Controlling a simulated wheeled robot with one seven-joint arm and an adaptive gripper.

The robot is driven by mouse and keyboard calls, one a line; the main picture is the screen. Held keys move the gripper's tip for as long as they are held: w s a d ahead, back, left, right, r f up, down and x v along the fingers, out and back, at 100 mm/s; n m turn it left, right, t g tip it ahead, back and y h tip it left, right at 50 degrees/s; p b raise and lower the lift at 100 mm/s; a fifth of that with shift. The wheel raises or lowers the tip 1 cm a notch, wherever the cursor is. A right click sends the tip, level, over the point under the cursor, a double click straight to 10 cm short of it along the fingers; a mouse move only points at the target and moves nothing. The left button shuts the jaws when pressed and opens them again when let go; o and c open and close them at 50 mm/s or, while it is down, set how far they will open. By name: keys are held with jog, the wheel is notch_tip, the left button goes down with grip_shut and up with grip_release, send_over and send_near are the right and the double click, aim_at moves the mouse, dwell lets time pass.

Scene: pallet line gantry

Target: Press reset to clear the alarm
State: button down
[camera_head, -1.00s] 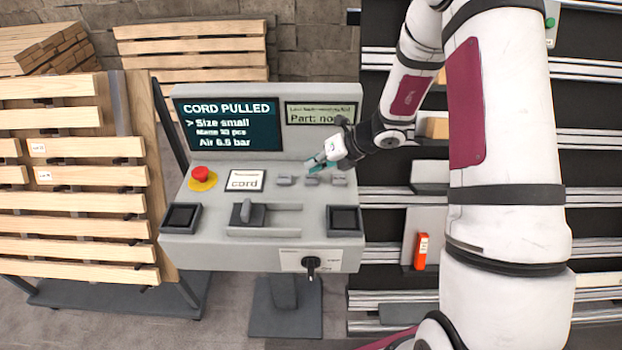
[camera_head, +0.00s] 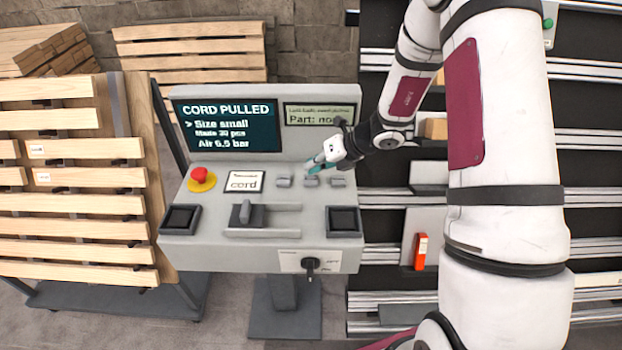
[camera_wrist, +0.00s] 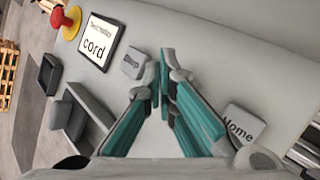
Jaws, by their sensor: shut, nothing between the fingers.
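The grey control panel (camera_head: 200,240) has a screen (camera_head: 227,124) reading "CORD PULLED". Three small grey buttons sit in a row below it: left (camera_head: 284,181), middle (camera_head: 311,181) and right (camera_head: 337,181). In the wrist view the left one (camera_wrist: 133,63) has a partly blurred label and the right one (camera_wrist: 241,124) reads "Home". My gripper (camera_head: 312,166), with teal fingers, points down at the panel by the middle button. In the wrist view my gripper (camera_wrist: 164,80) is shut and empty, covering the spot between those two buttons. I see no reset label and cannot tell whether the fingertips touch.
A red mushroom button (camera_head: 201,175) on a yellow base and a "cord" display (camera_head: 244,181) sit left of the buttons. A lever (camera_head: 246,212) in a slot, two dark square pads and a black knob (camera_head: 311,264) are nearer. Slatted pallets (camera_head: 75,205) stand left.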

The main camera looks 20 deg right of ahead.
aim_at(313, 177)
jog(key=shift+f, duration=0.1)
dwell(0.3)
jog(key=shift+f+b, duration=0.3)
jog(key=shift+f, duration=0.05)
jog(key=shift+f, duration=0.45)
dwell(0.7)
jog(key=shift+r, duration=0.1)
jog(key=shift+r+p, duration=0.3)
jog(key=shift+r, duration=0.5)
jog(key=shift+r+p, duration=1.45)
jog(key=shift+r, duration=1.05)
